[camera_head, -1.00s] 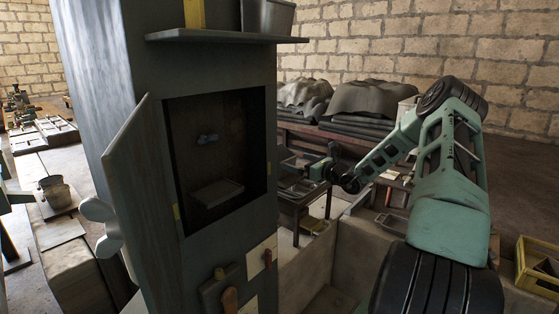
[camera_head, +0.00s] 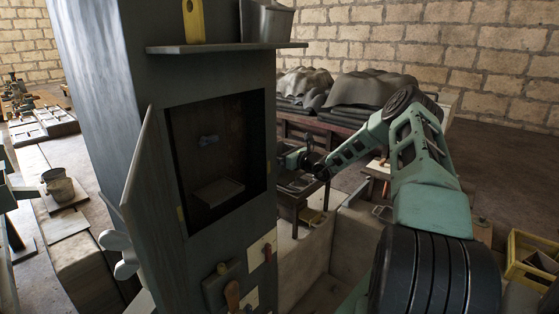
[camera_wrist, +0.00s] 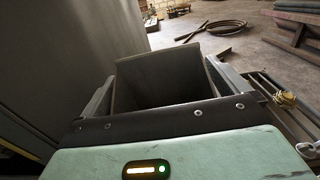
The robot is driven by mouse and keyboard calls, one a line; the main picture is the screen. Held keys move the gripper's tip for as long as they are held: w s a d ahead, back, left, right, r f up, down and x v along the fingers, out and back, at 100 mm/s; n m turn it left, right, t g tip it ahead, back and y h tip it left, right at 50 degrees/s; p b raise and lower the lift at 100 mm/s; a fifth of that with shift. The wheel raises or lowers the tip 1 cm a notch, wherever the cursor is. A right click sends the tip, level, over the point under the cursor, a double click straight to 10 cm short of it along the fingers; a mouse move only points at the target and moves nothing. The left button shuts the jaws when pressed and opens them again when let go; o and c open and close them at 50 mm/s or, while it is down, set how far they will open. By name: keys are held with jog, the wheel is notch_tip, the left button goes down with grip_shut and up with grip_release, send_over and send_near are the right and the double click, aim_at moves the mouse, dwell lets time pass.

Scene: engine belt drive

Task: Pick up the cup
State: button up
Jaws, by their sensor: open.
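No thing that is clearly a cup shows. The nearest in shape is a grey pail-like vessel (camera_head: 58,187), upright on a bench at the far left of the head view. My gripper is at the end of the arm, right of the tall cabinet and partly hidden by its edge in the head view, far from that vessel. In the wrist view my gripper (camera_wrist: 165,85) is open, its grey fingers apart. A dark, box-like shape (camera_wrist: 160,72) shows between and beyond them; I cannot tell what it is or whether it touches them.
The tall cabinet (camera_head: 95,80) has an open door (camera_head: 145,200) and a recess with a small ledge (camera_head: 217,192). Its top shelf (camera_head: 225,47) holds a grey bin (camera_head: 266,20). A yellow crate (camera_head: 527,262) stands at right. A coil (camera_wrist: 225,27) lies on the floor.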

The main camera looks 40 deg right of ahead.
jog(key=c, duration=0.8)
jog(key=shift+r, duration=0.15)
